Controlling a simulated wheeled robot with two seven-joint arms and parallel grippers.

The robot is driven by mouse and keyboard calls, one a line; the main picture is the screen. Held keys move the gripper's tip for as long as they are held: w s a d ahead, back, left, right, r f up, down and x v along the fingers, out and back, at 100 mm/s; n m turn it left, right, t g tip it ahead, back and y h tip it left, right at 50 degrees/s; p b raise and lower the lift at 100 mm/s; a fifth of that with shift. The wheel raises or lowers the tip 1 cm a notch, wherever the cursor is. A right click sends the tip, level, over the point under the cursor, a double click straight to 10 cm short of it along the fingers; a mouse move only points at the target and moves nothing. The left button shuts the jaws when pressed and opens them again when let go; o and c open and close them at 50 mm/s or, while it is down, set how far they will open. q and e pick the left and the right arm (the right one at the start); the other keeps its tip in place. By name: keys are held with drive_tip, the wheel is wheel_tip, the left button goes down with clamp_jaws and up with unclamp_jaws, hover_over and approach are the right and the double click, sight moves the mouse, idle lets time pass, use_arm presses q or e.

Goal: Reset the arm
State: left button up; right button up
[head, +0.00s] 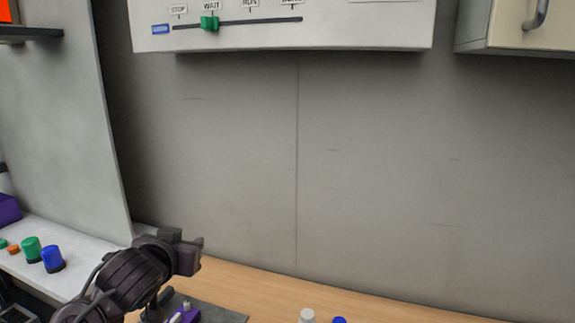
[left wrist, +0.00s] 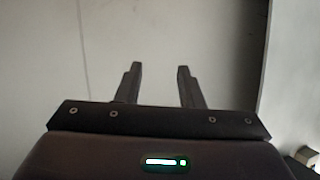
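My left arm comes in at the lower left of the head view, with its left gripper (head: 198,243) above the back of the wooden table. In the left wrist view the two fingers of the left gripper (left wrist: 158,70) stand apart with nothing between them, facing a bare grey wall. My right gripper is not in view.
A panel with a green slider (head: 209,23) hangs on the wall (head: 230,150). Green (head: 31,249) and blue (head: 52,259) knobs stand on a white ledge at left. A white-capped item (head: 307,315) and a blue one (head: 339,320) show at the table's (head: 265,290) bottom edge. A cabinet (head: 520,25) hangs upper right.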

use_arm(q)
drive_tip(key=s+f+g, duration=0.2)
drive_tip(key=s+f, duration=0.3)
drive_tip(key=f, duration=0.3)
drive_tip(key=s+f+g, duration=0.3)
drive_tip(key=s+f, duration=0.3)
drive_tip(key=f, duration=0.2)
drive_tip(key=s+f+g, duration=0.3)
drive_tip(key=s+f, duration=0.2)
drive_tip(key=s, duration=0.4)
drive_tip(key=s+f+g, duration=0.2)
drive_tip(key=s+f, duration=0.4)
drive_tip(key=s, duration=0.2)
wheel_tip(320, 180, down, 31)
drive_tip(key=s+g, duration=0.2)
drive_tip(key=s+a+f, duration=0.2)
drive_tip(key=s+f, duration=1.4)
drive_tip(key=s, duration=0.3)
drive_tip(key=shift+s+a+f+m+g, duration=0.15)
drive_tip(key=shift+a+f+m+g, duration=0.15)
drive_tip(key=shift+a+g, duration=0.1)
